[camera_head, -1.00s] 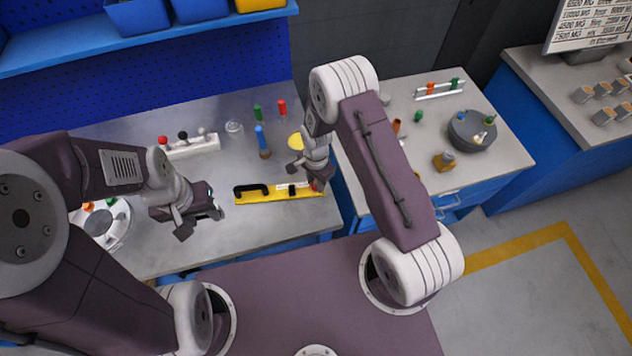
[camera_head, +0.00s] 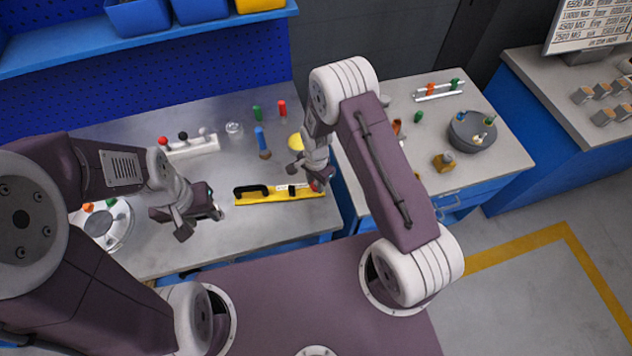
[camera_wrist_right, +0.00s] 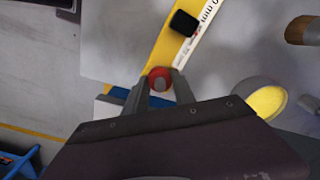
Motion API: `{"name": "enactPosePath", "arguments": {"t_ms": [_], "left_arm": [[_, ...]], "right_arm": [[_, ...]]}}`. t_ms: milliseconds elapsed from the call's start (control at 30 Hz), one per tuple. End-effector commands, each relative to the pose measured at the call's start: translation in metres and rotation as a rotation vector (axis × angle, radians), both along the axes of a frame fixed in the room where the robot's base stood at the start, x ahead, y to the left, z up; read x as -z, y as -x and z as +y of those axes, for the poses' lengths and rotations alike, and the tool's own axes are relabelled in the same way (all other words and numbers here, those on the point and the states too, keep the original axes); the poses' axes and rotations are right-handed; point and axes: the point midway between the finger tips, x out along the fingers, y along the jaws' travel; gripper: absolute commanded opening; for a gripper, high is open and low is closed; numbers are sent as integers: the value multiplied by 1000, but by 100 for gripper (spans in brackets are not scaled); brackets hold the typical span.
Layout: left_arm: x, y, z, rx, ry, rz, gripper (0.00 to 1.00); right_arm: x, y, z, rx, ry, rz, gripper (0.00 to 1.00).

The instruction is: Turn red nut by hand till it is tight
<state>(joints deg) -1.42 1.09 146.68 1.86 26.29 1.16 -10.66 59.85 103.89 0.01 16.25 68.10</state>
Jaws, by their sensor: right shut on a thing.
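The red nut (camera_wrist_right: 160,76) shows in the right wrist view between the fingertips of my right gripper (camera_wrist_right: 157,84), which is shut on it. It sits at the right end of a yellow bar (camera_head: 262,199) with a black handle and a white scale strip, lying on the grey bench. In the head view only a bit of the red nut (camera_head: 316,186) shows below my right gripper (camera_head: 312,180). My left gripper (camera_head: 202,224) is open and empty above the bench, left of the yellow bar, its fingers apart.
A blue-handled brush (camera_head: 262,142), a yellow disc (camera_head: 296,142), and green and red pieces stand behind the bar. A white rack (camera_head: 192,146) with knobs is at the back left. A round white dish (camera_head: 105,225) lies by my left arm. A second bench (camera_head: 510,158) is at the right.

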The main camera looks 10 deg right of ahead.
Motion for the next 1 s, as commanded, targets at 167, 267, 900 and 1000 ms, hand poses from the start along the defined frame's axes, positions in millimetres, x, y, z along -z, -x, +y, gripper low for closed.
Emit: {"name": "enactPosePath", "arguments": {"t_ms": [167,267,900,1000], "left_arm": [[0,0,0,0,0,0,40],[0,0,0,0,0,0,40],[13,0,0,0,0,0,40],[15,0,0,0,0,0,40]], "right_arm": [[0,0,0,0,-1,-1,0],[0,0,0,0,-1,-1,53],[-62,-2,0,0,-1,-7,53],[-78,-1,0,0,-1,-5,53]]}}
